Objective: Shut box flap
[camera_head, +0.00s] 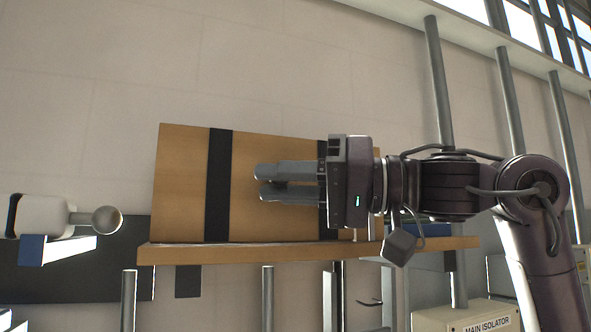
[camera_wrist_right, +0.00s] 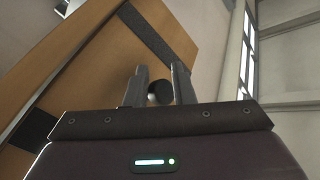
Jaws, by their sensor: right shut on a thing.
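The box flap (camera_head: 270,185) is a brown panel with two black straps, standing raised and slightly tilted above a brown ledge-like board (camera_head: 190,254). My right gripper (camera_head: 258,182) reaches in from the right, its fingers pointing left across the flap's face. Its fingers are shut with a small gap; the contact between them is hard to make out. In the right wrist view the fingers (camera_wrist_right: 156,85) stand beside the brown flap (camera_wrist_right: 85,60), and a dark and grey round shape (camera_wrist_right: 159,92) shows between them. My left gripper is not in view.
Grey vertical pipes (camera_head: 437,80) run along the right. A "MAIN ISOLATOR" box (camera_head: 465,315) sits at the lower right. The wall above the flap is clear.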

